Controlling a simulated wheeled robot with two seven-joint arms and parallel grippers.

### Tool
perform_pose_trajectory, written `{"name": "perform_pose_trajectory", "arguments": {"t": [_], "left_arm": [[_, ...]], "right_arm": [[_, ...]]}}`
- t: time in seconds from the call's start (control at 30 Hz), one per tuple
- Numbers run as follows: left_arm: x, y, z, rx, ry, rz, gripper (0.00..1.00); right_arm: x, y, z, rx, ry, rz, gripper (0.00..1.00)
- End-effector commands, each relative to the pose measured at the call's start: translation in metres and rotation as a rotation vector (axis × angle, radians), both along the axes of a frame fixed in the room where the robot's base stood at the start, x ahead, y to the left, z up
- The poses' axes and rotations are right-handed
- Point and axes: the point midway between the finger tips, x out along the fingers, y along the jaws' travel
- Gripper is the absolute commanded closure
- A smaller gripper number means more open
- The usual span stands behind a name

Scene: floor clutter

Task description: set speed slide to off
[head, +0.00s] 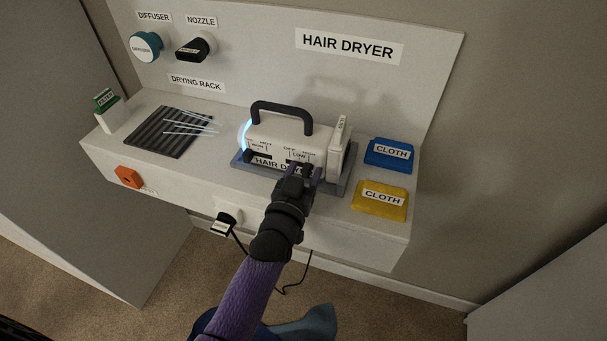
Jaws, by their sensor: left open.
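The hair dryer (262,137) is a cream box-like body with a black handle on top. It sits on a grey base tray (341,181) on the shelf, and its left end glows blue. Its front carries small slide labels; I can read OFF and LOW on the right part and HOT on the left part. A dark slide slot (260,155) shows under the left labels. My left gripper (309,171) is open at the lower right of the dryer's front, by the OFF and LOW labels. It covers part of the front, so the speed slide's position is hidden. My right gripper is out of view.
A ribbed drying rack (168,132) lies left. A teal diffuser (146,47) and black nozzle (196,48) hang on the back panel. A plug (223,223) and cord hang below the shelf's front.

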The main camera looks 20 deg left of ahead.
Motion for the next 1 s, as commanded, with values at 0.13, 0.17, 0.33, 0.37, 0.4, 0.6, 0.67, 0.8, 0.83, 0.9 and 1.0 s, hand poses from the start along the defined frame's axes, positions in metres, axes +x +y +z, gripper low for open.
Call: {"name": "perform_pose_trajectory", "arguments": {"t": [0.13, 0.17, 0.33, 0.37, 0.4, 0.6, 0.67, 0.8, 0.83, 0.9, 1.0], "left_arm": [[0.0002, 0.0000, 0.0001, 0.000, 0.001, 0.000, 0.41], [0.0002, 0.0000, 0.0001, 0.000, 0.001, 0.000, 0.41], [0.0000, 0.0000, 0.0000, 0.000, 0.001, 0.000, 0.71], [0.0000, 0.0000, 0.0000, 0.000, 0.001, 0.000, 0.77], [0.0000, -0.0001, 0.0000, 0.000, 0.001, 0.000, 0.86], [-0.0001, 0.0000, -0.0001, 0.000, 0.001, 0.000, 1.00], [-0.0002, 0.0000, -0.0002, 0.000, 0.001, 0.000, 1.00], [-0.0002, 0.0000, -0.0003, 0.000, 0.001, 0.000, 1.00], [-0.0002, 0.0000, -0.0003, 0.000, 0.001, 0.000, 1.00], [-0.0002, 0.0000, -0.0003, 0.000, 0.002, 0.000, 1.00], [-0.0002, -0.0001, -0.0004, 0.000, 0.002, 0.000, 1.00]], "right_arm": [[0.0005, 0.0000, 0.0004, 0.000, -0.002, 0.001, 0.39], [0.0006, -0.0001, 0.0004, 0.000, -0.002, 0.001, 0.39], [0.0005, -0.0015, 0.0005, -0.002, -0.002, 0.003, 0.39], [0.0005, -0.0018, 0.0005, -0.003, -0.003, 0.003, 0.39], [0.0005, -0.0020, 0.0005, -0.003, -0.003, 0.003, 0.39], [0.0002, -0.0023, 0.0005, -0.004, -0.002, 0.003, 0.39], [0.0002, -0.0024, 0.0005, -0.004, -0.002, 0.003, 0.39], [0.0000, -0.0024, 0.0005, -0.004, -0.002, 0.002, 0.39], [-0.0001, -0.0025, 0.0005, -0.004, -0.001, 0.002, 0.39], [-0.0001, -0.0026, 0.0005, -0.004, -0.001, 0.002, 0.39], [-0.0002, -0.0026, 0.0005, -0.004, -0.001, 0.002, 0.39]]}}
